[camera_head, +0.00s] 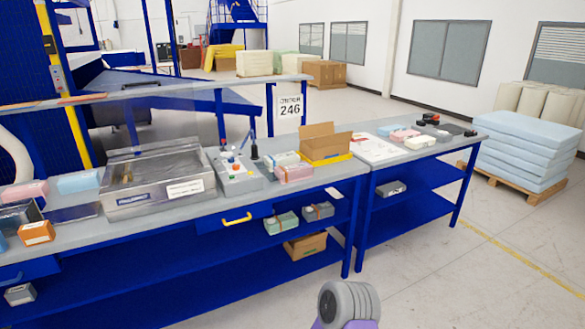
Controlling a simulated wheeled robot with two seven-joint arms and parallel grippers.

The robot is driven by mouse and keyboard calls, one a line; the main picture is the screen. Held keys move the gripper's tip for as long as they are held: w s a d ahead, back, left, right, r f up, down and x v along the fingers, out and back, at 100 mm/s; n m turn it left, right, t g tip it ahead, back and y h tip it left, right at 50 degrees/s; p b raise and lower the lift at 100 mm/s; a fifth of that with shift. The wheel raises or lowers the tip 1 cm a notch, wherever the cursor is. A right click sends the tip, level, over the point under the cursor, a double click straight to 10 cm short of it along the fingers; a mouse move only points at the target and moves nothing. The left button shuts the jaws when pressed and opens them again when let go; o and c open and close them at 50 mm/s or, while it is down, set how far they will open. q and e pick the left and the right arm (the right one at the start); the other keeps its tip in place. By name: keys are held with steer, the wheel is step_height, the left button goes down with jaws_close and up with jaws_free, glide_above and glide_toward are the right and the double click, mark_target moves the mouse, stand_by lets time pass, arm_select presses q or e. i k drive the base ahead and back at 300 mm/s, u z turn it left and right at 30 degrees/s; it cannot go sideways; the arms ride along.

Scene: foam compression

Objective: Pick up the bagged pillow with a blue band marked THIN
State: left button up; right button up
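No blue band marked THIN can be read in the head view, so I cannot tell which item is the bagged pillow. Small wrapped blocks lie on the long bench (236,207): a pale one (283,158) and a pink one (296,174) beside the open cardboard box. A light blue block (78,182) and a pink block (24,191) lie at its left end. Two greyish wrapped packs (282,223) (318,211) sit on the shelf below. Neither gripper shows; only a grey and purple part of mine is at the bottom edge.
A steel tray machine (152,181) and a control box (237,175) stand on the bench. A second bench (440,150) carries small samples. Stacked blue foam (522,150) stands at right. The floor in front is clear.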

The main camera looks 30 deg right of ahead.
mark_target(282, 161)
steer(key=z, duration=0.75)
steer(key=i, duration=0.5)
steer(key=z, duration=1)
steer(key=i, duration=0.85)
steer(key=u, duration=0.6)
steer(key=i, duration=0.75)
steer(key=u, duration=0.65)
